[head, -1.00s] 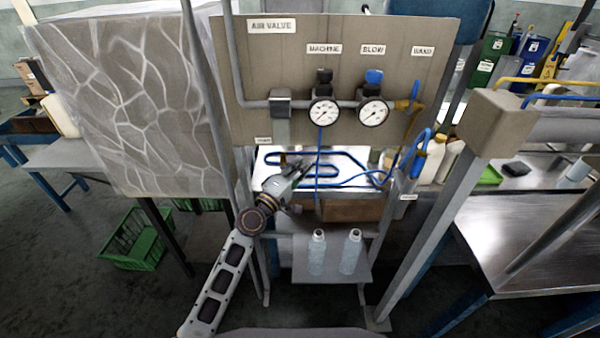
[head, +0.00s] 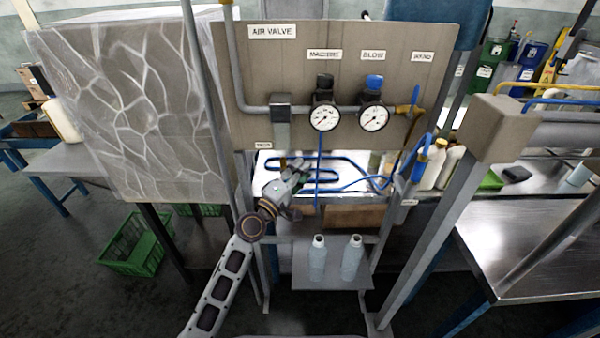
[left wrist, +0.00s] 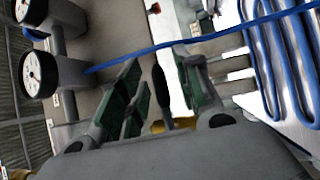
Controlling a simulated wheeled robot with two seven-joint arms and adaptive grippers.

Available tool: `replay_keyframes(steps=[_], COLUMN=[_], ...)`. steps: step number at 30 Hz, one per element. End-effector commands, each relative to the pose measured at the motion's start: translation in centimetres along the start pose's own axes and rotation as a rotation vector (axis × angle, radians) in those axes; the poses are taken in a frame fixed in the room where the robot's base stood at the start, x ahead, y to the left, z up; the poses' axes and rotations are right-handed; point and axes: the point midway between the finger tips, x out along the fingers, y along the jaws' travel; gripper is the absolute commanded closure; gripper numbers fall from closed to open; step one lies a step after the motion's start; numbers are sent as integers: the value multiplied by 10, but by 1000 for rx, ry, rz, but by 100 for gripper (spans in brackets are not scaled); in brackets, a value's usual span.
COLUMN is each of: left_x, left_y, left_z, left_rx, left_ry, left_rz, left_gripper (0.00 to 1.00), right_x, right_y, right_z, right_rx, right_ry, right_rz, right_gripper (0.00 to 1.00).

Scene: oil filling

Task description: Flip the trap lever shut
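The trap pipe (head: 281,125) hangs below a grey box on the left of the panel, with a small label (head: 263,146) beside its lower end. A little brass (head: 283,161) shows under it, close to my left gripper (head: 302,176). In the left wrist view my left gripper (left wrist: 165,85) is open, its green-padded fingers apart. A dark, rounded lever end (left wrist: 162,88) stands in the gap between them, with a yellow brass part (left wrist: 160,125) below it. I cannot tell whether either finger touches it. The lever is mostly hidden in the head view. My right gripper is not in view.
Two gauges (head: 325,117) sit on the panel (head: 225,70). A blue hose (head: 319,160) hangs near my left gripper, and a blue coil (head: 345,160) lies behind it. Two clear bottles (head: 318,260) stand on a small shelf (head: 335,285) below.

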Motion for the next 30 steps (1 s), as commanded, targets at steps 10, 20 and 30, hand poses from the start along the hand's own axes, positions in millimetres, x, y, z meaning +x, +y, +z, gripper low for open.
replay_keyframes(steps=[10, 20, 30], left_x=[-18, -52, -82], left_y=[-1, -1, -1], left_z=[0, 0, 0], left_rx=[1, 2, 1], left_ry=[1, 0, 0], left_rz=[-2, -2, -2], left_gripper=[67, 67, 67], right_x=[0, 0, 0], right_y=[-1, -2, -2], right_z=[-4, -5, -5], right_rx=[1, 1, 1], right_ry=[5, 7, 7], right_rz=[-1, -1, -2], right_gripper=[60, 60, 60])
